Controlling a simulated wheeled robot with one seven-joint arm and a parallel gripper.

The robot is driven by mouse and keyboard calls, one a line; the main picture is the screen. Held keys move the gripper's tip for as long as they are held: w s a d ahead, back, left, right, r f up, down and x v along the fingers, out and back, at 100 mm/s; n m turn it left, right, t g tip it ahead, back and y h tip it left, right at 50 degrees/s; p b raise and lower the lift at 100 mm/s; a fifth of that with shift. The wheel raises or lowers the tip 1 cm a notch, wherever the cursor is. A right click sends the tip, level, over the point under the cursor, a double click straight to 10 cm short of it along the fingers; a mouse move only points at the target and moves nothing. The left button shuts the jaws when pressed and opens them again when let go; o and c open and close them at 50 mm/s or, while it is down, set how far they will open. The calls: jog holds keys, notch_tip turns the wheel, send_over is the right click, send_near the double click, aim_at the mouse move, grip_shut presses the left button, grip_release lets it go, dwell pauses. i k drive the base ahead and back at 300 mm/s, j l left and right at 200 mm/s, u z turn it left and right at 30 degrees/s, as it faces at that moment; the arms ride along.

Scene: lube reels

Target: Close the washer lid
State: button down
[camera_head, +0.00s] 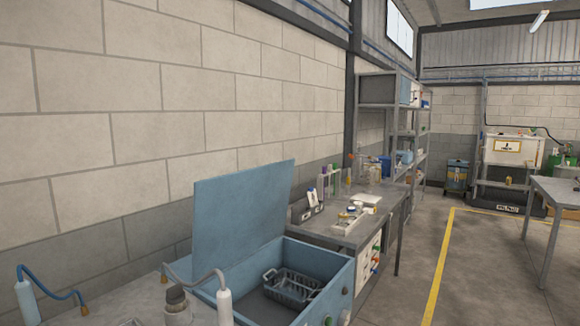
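The washer (328,266) is a blue box at the lower middle of the head view. Its flat blue lid (238,213) stands raised at the back left, leaning slightly, so the top of the box is open. A dark wire basket (291,286) sits inside the box. The front and bottom of the washer are cut off by the picture's lower edge. My gripper is not in this view.
A grey bench (348,236) with bottles and small parts adjoins the washer's far side. A grey surface in front carries a white bottle with a blue hose (27,301). A metal shelf (392,140) stands beyond. Open floor (420,262) lies to the right.

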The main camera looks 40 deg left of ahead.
aim_at(237, 214)
jog(key=i+u, duration=0.25)
jog(key=i, duration=0.25)
jog(key=i+l+u, duration=0.25)
jog(key=i, duration=0.2)
jog(key=i+l+u, duration=0.1)
jog(key=i+u, duration=0.15)
jog(key=i, duration=0.25)
jog(key=i+l+u, duration=0.1)
jog(key=i+u, duration=0.15)
jog(key=u, duration=0.2)
jog(key=i+l+u, duration=0.2)
jog(key=u, duration=0.3)
jog(key=i+l+u, duration=0.25)
jog(key=u, duration=0.2)
jog(key=i+l+u, duration=0.15)
jog(key=l+u, duration=0.35)
jog(key=j, duration=0.15)
